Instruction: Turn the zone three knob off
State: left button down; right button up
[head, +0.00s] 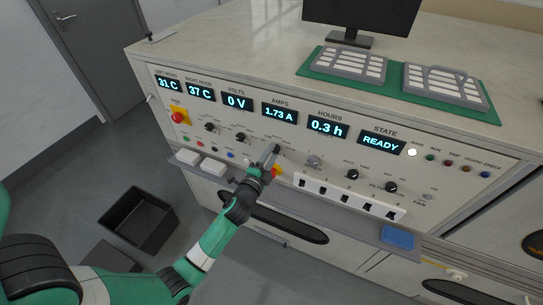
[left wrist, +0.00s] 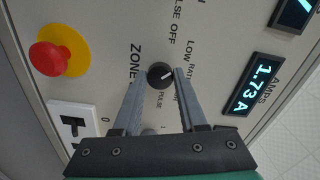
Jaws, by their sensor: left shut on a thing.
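In the left wrist view, a round black knob (left wrist: 159,75) sits on the pale panel between the fingertips of my left gripper (left wrist: 161,80). My left gripper is shut on this knob, with one finger at each side. A short white mark on the knob points to the picture's upper right. The label beside it reads "ZONE", and its number cannot be read. In the head view my left gripper (head: 271,154) is at the panel below the AMPS display and hides most of this knob. My right gripper is not in view.
Two other zone knobs (head: 210,127) (head: 240,137) lie left of the gripper. A ledge (head: 300,204) runs below the panel. A black bin (head: 138,222) stands on the floor.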

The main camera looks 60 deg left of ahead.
pick_arm(q)
jog(key=n+b, duration=0.1)
jog(key=n, duration=0.3)
jog(key=shift+f+n+b, duration=0.15)
jog(key=shift+n+b, duration=0.15)
jog(key=shift+b, duration=0.1)
jog(key=shift+n+b, duration=0.65)
jog(key=shift+n, duration=0.75)
jog(key=shift+c, duration=2.2)
grip_release()
